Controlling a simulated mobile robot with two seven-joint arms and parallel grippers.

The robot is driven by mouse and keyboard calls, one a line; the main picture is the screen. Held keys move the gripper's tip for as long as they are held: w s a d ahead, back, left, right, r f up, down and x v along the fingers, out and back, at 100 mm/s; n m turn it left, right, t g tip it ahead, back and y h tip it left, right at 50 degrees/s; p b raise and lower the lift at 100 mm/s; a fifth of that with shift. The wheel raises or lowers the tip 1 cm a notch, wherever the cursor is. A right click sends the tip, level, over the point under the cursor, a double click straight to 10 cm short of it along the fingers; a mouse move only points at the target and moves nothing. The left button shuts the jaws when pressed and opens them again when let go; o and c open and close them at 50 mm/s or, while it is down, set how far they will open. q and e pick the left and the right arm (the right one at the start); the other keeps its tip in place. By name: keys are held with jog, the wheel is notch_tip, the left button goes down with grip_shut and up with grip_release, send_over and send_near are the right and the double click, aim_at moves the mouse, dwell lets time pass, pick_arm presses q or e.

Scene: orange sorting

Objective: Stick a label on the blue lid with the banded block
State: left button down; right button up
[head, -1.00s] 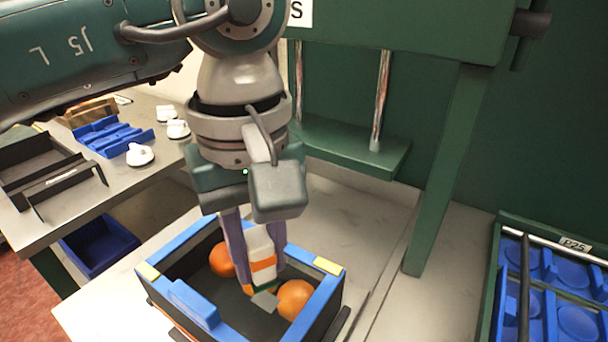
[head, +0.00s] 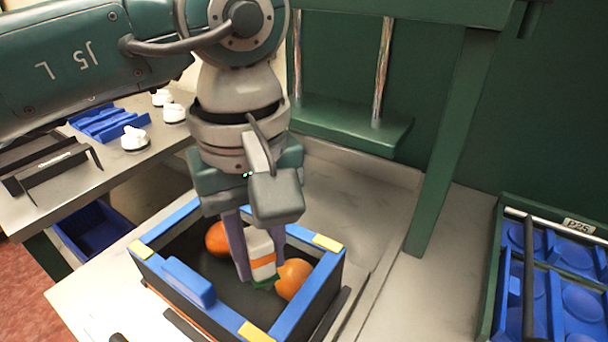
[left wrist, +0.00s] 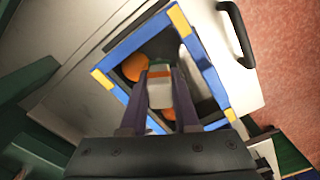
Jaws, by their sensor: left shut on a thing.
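My left gripper (head: 262,277) is shut on the banded block (head: 260,242), which is white with an orange band and a green lower end. The block points down, slightly tilted, inside a black crate with a blue rim (head: 315,285). One orange (head: 293,279) lies right beside the block's lower end; I cannot tell whether they touch. Another orange (head: 217,239) lies behind the left finger. In the left wrist view the block (left wrist: 160,90) sits between the fingers, above the crate. I cannot pick out a separate blue lid or a label. My right gripper is not in view.
A green press frame (head: 445,160) stands behind the crate. A tray with round blue parts (head: 580,305) is at right. A side table (head: 115,172) at left carries a blue holder (head: 105,124), white-topped pieces (head: 134,138) and a dark rack (head: 55,168).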

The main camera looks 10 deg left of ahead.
pick_arm(q)
jog(key=shift+f+b, duration=0.55)
dwell(0.6)
jog(key=shift+f+b, duration=0.1)
jog(key=shift+b, duration=0.2)
dwell(1.2)
jog(key=shift+r+p, duration=2.25)
jog(key=shift+r, duration=1.35)
